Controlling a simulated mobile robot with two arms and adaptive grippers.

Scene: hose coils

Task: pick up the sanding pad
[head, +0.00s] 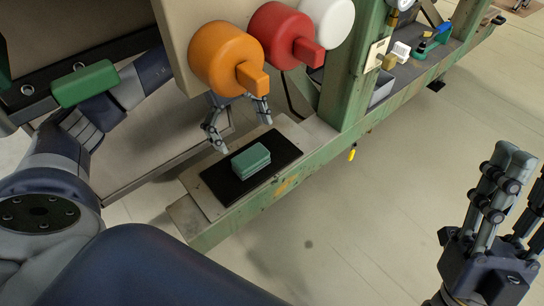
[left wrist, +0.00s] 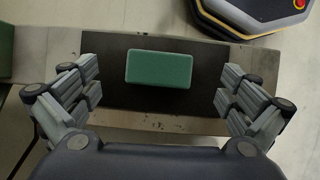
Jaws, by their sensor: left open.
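The sanding pad is a green block (head: 250,160) lying flat on a black mat (head: 283,147) on a low ledge of the green machine frame. It also shows in the left wrist view (left wrist: 158,69), near the middle of the mat (left wrist: 112,92). My left gripper (head: 238,123) is open and empty above and behind the pad in the head view. In the left wrist view its fingers (left wrist: 158,92) stand wide on either side of the pad, apart from it. My right gripper (head: 521,188) is at the right edge, partly cut off, with a gap between its fingers, far from the pad.
Orange (head: 226,60), red (head: 286,36) and white (head: 327,20) round parts hang on a panel close above my left gripper. A green upright post (head: 346,75) stands right of the mat. Small items lie on the ledge farther right. The floor (head: 400,200) in front is clear.

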